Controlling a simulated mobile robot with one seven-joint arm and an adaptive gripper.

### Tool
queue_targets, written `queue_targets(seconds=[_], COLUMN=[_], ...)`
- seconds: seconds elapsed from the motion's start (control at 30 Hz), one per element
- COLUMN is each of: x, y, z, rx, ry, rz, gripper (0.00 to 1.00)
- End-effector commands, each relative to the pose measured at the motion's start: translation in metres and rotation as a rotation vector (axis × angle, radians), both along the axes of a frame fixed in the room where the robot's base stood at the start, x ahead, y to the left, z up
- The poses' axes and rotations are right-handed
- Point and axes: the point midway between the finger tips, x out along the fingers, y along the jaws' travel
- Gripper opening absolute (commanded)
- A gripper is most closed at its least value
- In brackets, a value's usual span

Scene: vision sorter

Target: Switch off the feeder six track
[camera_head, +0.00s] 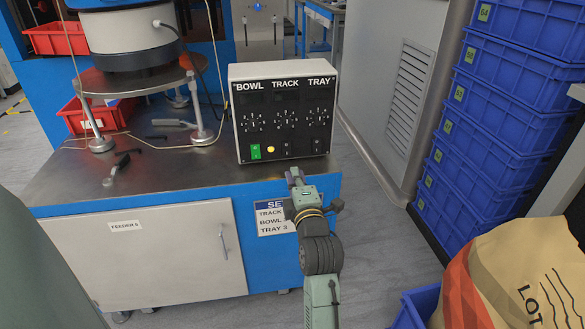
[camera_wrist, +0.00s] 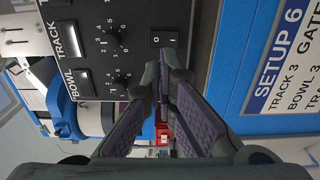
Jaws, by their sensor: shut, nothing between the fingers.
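The control box (camera_head: 284,75) with BOWL, TRACK and TRAY columns stands on the feeder table's right end. The black rocker switch in the TRACK column (camera_head: 287,146) is low on its face. In the wrist view this rocker, marked O and I (camera_wrist: 164,40), is just beyond my fingertips; which side is pressed in I cannot tell. A green rocker (camera_head: 255,152) is lit under BOWL; in the wrist view my fingers cover that area. My gripper (camera_head: 294,177) is shut and empty, in front of the box's lower edge. Contact with the panel is not clear.
Another dark rocker (camera_head: 316,146) is under TRAY. Dials (camera_head: 285,119) are above. A setup card (camera_wrist: 283,60) is on the blue front below. Blue crates (camera_head: 480,140) and a sack (camera_head: 515,275) stand right.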

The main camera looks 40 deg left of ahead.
Motion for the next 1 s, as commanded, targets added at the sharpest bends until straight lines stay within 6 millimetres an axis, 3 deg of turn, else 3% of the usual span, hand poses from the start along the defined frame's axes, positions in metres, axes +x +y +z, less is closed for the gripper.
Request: queue_targets(seconds=[0.27, 0.87, 0.93, 1.0], x=[-0.019, -0.020, -0.022, -0.027], y=[-0.023, -0.023, -0.021, -0.016], z=[0.001, 0.002, 0.009, 0.029], rx=[-0.001, 0.001, 0.024, 0.088], ry=[0.001, 0.000, 0.001, 0.001], rz=[-0.001, 0.000, 0.005, 0.017], gripper=[0.00, 0.00, 0.00, 0.00])
